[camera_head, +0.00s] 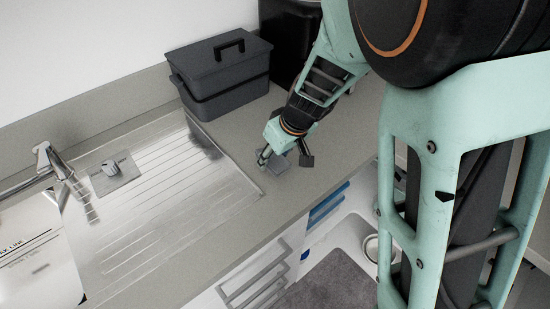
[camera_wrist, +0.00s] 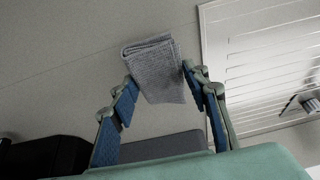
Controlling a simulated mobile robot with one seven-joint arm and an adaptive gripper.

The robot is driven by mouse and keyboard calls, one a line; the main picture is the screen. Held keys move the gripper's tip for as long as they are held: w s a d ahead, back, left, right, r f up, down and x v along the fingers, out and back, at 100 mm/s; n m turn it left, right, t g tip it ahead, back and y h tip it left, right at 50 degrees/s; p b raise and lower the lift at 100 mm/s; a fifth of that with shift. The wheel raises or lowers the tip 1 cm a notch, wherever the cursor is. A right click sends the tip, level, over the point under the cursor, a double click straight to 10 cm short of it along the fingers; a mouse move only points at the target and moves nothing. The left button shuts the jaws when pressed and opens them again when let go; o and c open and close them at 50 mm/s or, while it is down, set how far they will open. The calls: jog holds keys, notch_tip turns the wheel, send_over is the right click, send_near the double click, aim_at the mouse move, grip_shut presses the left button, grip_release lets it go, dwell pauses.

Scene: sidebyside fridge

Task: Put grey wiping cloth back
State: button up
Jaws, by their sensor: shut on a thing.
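The folded grey wiping cloth (camera_wrist: 156,68) is pinched between the two fingertips of my gripper (camera_wrist: 160,75) in the wrist view. Most of it sticks out past the tips. In the head view my gripper (camera_head: 285,158) points down at the counter, just right of the ribbed steel drainboard. A small part of the cloth (camera_head: 279,168) shows between and below the fingers. I cannot tell whether the cloth touches the counter.
The counter (camera_head: 325,160) is bare around my gripper. A dark lidded box (camera_head: 222,80) stands behind, beside a black object (camera_head: 288,35). The drainboard (camera_head: 170,200) with the sink tap (camera_head: 55,165) lies left. An open compartment with a wire rack (camera_head: 258,285) is below the counter's front edge.

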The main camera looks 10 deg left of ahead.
aim_at(274, 163)
jog(key=b+x, duration=0.1)
jog(key=x, duration=0.1)
jog(key=shift+d+f+b, duration=0.2)
jog(key=shift+f+b, duration=0.2)
jog(key=shift+f, duration=0.3)
jog(key=shift+b, duration=0.3)
jog(key=shift+f+b, duration=0.3)
jog(key=o, duration=1.1)
jog(key=shift+r, duration=0.1)
jog(key=shift+r+p, duration=0.1)
jog(key=shift+p, duration=0.25)
